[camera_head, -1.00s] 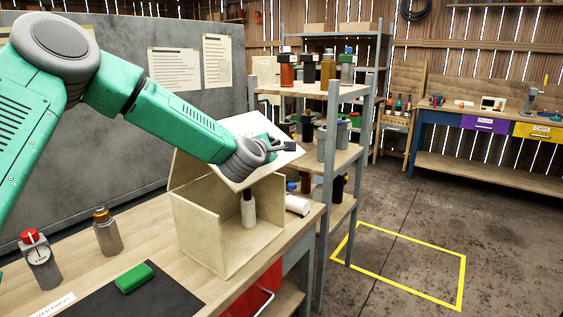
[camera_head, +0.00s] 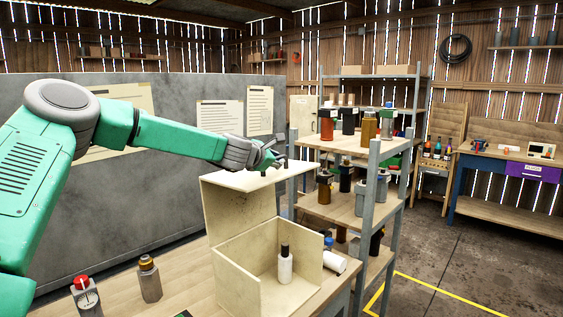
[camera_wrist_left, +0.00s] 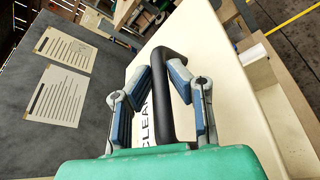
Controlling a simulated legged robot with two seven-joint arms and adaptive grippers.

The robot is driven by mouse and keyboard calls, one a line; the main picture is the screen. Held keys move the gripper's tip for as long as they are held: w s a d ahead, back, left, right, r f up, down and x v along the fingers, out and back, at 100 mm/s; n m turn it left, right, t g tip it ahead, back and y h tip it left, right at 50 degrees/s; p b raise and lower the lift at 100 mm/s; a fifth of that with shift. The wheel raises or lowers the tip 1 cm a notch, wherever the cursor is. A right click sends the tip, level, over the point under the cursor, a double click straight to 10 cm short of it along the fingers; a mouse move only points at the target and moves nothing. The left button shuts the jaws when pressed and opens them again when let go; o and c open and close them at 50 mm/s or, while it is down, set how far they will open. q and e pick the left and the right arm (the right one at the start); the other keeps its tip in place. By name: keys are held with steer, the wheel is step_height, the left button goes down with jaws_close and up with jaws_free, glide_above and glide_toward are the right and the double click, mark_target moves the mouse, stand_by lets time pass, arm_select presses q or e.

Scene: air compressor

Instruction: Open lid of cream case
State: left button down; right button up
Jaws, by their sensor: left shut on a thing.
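The cream case (camera_head: 232,285) stands on the wooden bench in the head view. Its lid (camera_head: 238,205) is raised well above the body, and the inside is exposed. A white bottle with a dark cap (camera_head: 285,266) stands inside. My left gripper (camera_head: 273,157) is at the raised lid's upper edge. In the left wrist view, the left gripper (camera_wrist_left: 163,76) is shut on the lid's black handle (camera_wrist_left: 178,110), with a finger on each side. Lettering on the lid (camera_wrist_left: 228,110) is partly hidden behind the handle and fingers. My right gripper is not in view.
A grey shelf unit (camera_head: 372,195) with bottles stands close to the right of the case. A white cylinder (camera_head: 335,262) lies beside the case. A grey partition (camera_head: 150,190) is behind.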

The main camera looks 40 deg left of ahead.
arm_select(q)
steer(key=shift+s+a+f, duration=0.1)
steer(key=shift+a+f, duration=0.1)
steer(key=shift+f, duration=0.05)
steer(key=c, duration=1.5)
jaws_free()
steer(key=shift+c, duration=0.2)
steer(key=shift+a, duration=0.25)
steer(key=shift+a, duration=0.1)
